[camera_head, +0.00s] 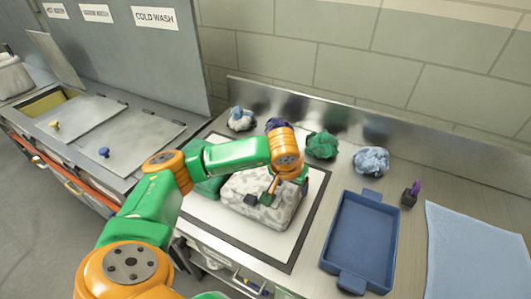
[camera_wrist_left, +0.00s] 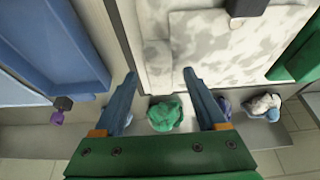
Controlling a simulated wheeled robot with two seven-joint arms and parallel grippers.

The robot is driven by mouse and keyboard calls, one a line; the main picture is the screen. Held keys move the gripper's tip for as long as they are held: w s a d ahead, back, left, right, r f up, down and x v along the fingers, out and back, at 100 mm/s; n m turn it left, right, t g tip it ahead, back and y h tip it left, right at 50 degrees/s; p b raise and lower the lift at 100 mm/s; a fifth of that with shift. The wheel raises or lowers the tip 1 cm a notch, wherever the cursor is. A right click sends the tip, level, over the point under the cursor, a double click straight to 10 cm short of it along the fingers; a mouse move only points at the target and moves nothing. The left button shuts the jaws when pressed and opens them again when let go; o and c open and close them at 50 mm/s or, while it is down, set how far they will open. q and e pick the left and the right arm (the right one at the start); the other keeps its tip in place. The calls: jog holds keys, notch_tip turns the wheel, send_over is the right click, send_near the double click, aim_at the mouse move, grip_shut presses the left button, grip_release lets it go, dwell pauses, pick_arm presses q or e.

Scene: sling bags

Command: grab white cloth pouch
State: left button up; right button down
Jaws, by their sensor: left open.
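The white cloth pouch (camera_head: 245,188), with a grey mottled pattern, lies on a white mat with a black border (camera_head: 285,255). It also fills the upper middle of the left wrist view (camera_wrist_left: 225,45). A dark clasp-like block (camera_head: 264,198) shows on its front side. My left gripper (camera_head: 298,178) is over the pouch's right end, its fingers largely hidden by my wrist. In the left wrist view the left gripper (camera_wrist_left: 160,75) is open, its fingertips apart around the pouch's edge; contact cannot be told. My right gripper is not in view.
A blue tray (camera_head: 331,258) stands right of the mat. Crumpled green cloth (camera_head: 321,145), blue cloth (camera_head: 371,160) and pale cloth (camera_head: 241,119) lie along the metal backsplash (camera_head: 290,103). A small dark holder (camera_head: 410,195) and a light blue sheet (camera_head: 475,250) are further right.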

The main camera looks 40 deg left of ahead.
pick_arm(q)
jog(key=shift+s+r, duration=0.1)
jog(key=shift+s, duration=0.05)
jog(key=c, duration=0.7)
grip_shut()
dwell(0.5)
